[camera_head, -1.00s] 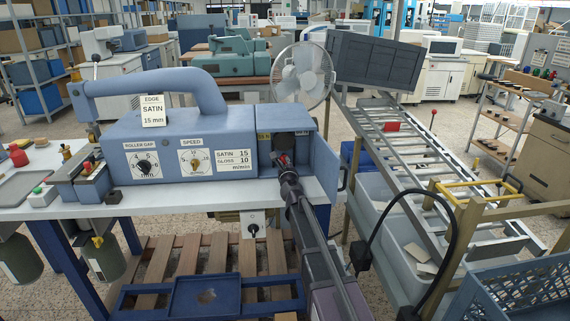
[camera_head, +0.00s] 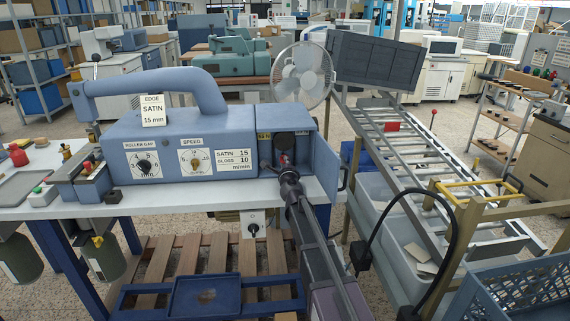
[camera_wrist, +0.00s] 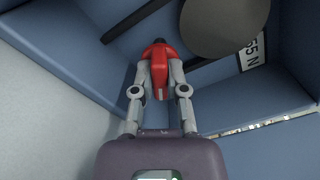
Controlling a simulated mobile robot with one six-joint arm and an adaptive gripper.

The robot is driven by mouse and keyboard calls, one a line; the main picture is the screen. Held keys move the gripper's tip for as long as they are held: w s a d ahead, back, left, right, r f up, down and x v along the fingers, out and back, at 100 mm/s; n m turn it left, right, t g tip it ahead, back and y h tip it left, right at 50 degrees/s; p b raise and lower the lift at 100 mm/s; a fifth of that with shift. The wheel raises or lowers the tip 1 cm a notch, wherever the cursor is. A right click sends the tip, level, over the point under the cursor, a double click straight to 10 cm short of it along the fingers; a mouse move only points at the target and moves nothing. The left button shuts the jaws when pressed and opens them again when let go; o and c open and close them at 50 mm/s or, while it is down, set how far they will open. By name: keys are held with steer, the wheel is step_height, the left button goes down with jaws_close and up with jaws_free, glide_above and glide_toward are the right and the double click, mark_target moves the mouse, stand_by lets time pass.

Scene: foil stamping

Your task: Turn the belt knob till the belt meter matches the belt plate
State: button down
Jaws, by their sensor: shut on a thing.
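The red knob (camera_wrist: 160,65) sits inside the open compartment at the right end of the blue machine (camera_head: 225,120). My gripper (camera_wrist: 159,80) is shut on it, with one finger on each side. In the head view my gripper (camera_head: 285,168) reaches into the compartment and mostly hides the knob. A white plate (camera_wrist: 254,55) beside the knob in the wrist view shows "55 N", possibly cut short. A grey-brown round part (camera_wrist: 224,25) is near it, cut by the top edge. I cannot make out a belt meter reading.
The compartment's open door (camera_head: 328,168) stands close to the right of my gripper. On the machine front are a roller gap dial (camera_head: 146,165), a speed dial (camera_head: 194,161) and a "SATIN 15, GLOSS 10 m/min" plate (camera_head: 233,160). A metal conveyor frame (camera_head: 425,170) stands at right.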

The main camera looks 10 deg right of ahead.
steer(key=c, duration=0.7)
jaws_free()
steer(key=shift+o, duration=0.2)
steer(key=s, duration=1.2)
